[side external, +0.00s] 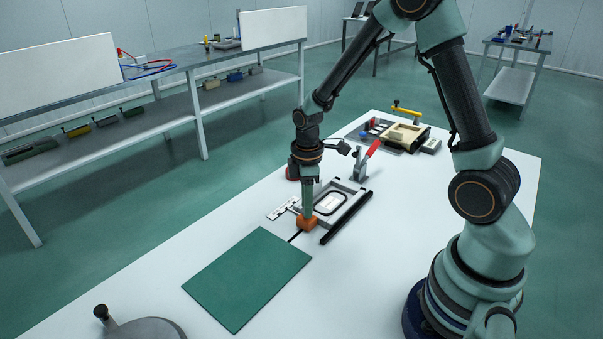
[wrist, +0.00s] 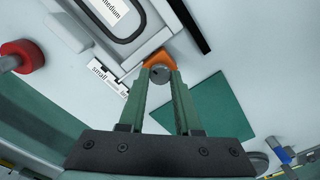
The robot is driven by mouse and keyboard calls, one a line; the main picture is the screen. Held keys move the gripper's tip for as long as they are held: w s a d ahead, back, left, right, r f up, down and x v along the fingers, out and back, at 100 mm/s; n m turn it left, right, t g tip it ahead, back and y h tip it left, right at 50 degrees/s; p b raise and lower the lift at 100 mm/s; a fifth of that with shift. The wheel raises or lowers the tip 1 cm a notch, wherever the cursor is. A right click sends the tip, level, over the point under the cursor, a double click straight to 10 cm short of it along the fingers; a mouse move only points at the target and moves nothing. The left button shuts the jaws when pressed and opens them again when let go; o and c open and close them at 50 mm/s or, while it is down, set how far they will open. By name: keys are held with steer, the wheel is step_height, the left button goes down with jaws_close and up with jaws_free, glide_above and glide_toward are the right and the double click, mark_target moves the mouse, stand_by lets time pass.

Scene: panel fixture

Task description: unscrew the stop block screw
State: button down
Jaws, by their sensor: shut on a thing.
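The orange stop block (side external: 307,222) sits at the near corner of the panel fixture (side external: 345,212); it also shows in the wrist view (wrist: 157,60). My gripper (side external: 307,211) points down at the block from above. In the wrist view my gripper (wrist: 160,80) has its two green fingers closed in on the round grey screw head (wrist: 160,73) at the block. In the side view the fingers hide the screw. The fixture holds a panel with a dark rounded outline (side external: 329,203), and a "medium" label shows there in the wrist view.
A green mat (side external: 248,278) lies flat in front of the fixture. A toggle clamp with a red handle (side external: 373,149) stands behind the fixture. A label strip reading "small" (wrist: 106,75) lies beside the block. A tray with parts (side external: 395,135) is farther back. White table is free at left.

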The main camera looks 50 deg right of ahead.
steer(key=shift+n, duration=0.5)
steer(key=c, duration=0.6)
jaws_free()
steer(key=shift+r, duration=0.1)
step_height(320, 180, up, 12)
